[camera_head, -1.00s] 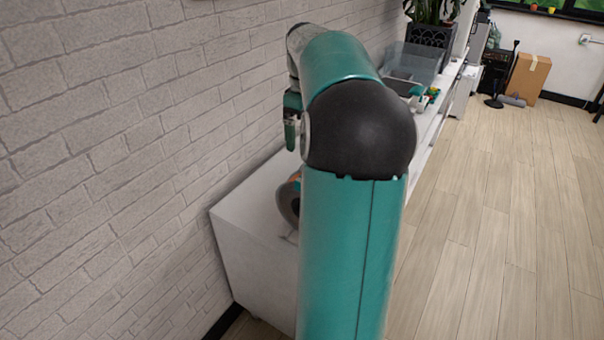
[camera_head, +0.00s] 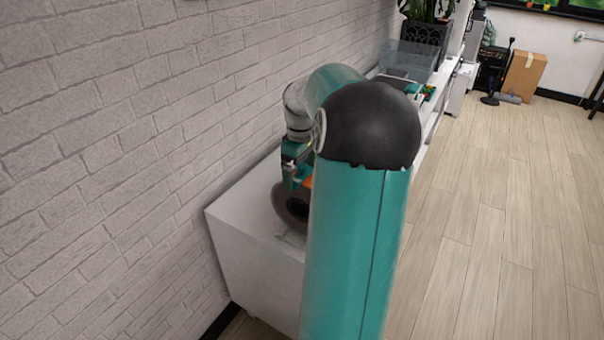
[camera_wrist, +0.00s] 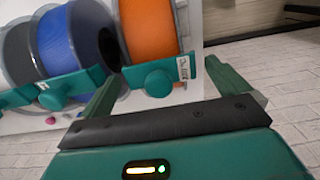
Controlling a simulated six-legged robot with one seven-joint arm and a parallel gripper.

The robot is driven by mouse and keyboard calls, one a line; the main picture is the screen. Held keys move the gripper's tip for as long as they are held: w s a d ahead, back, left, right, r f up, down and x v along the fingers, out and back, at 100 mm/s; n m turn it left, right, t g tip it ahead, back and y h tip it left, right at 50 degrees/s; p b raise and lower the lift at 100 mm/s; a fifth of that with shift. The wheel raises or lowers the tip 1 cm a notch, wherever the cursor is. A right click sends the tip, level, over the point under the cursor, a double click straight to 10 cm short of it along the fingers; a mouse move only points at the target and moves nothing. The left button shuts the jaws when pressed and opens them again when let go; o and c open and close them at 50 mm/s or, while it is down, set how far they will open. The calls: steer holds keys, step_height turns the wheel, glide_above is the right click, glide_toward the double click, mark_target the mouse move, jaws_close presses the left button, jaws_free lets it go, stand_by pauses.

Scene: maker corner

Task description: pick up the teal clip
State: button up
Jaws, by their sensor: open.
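A teal clip (camera_wrist: 157,77) with a round knob and a small label sits across the lower front of an orange spool (camera_wrist: 148,28) in the wrist view. A similar teal clip (camera_wrist: 72,87) sits in front of the blue spool to its left, and part of another shows at the left edge. My gripper (camera_wrist: 163,84) is open and empty. Its fingers lie on either side of the clip at the orange spool; I cannot tell whether they touch it. In the head view my gripper (camera_head: 293,170) is above the near end of a white cabinet, mostly behind my arm.
A blue spool (camera_wrist: 68,42) and grey spools stand in a row left of the orange one. The white cabinet (camera_head: 250,262) runs along a brick wall (camera_head: 130,130). Open floor (camera_head: 480,240) lies to the right. A cardboard box (camera_head: 524,75) stands far back.

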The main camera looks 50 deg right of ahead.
steer(key=c, duration=1)
steer(key=shift+r, duration=0.15)
